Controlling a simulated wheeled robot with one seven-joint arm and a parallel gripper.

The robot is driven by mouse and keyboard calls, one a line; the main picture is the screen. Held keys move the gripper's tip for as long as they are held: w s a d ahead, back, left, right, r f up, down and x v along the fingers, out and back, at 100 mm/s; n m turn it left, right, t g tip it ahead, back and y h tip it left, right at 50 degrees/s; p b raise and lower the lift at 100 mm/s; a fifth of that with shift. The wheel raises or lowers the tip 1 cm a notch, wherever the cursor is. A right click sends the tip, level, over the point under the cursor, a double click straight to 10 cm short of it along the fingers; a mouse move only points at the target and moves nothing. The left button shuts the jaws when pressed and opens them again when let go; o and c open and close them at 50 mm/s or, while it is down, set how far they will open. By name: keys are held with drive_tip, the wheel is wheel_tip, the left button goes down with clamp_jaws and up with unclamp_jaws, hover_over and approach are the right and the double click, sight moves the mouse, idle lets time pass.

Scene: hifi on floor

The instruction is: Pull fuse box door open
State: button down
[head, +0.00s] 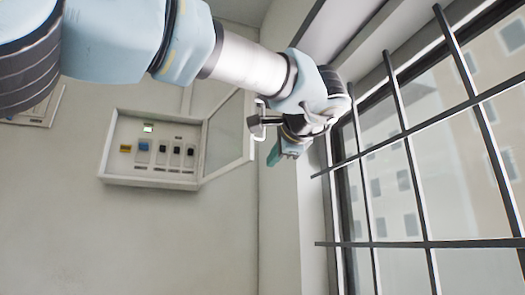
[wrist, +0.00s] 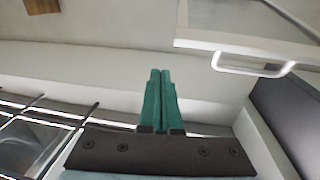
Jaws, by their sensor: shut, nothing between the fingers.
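The fuse box (head: 152,150) is on the wall, with a row of several switches showing inside. Its door (head: 226,137) stands open, swung out to the right, a framed glass panel with a white handle (head: 259,119) at its free edge. The door (wrist: 245,45) and its handle (wrist: 253,69) also show at upper right in the wrist view. My gripper (head: 272,158) is near the door's free edge; its green fingers (wrist: 160,75) are shut together and empty, apart from the handle in the wrist view. My arm hides part of the door's top in the head view.
A window with dark metal bars (head: 405,150) fills the right side, close to my wrist. A second wall panel (head: 42,108) is at the left edge. The wall below the fuse box is clear.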

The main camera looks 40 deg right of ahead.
sight(261, 140)
drive_tip(key=s+r+t+h, duration=0.1)
drive_tip(key=s+r, duration=0.4)
drive_tip(key=r, duration=0.1)
drive_tip(key=p+x, duration=0.6)
drive_tip(key=x, duration=0.4)
drive_tip(key=shift+a+f, duration=0.1)
drive_tip(key=shift+a, duration=2.05)
drive_tip(key=shift+w, duration=0.1)
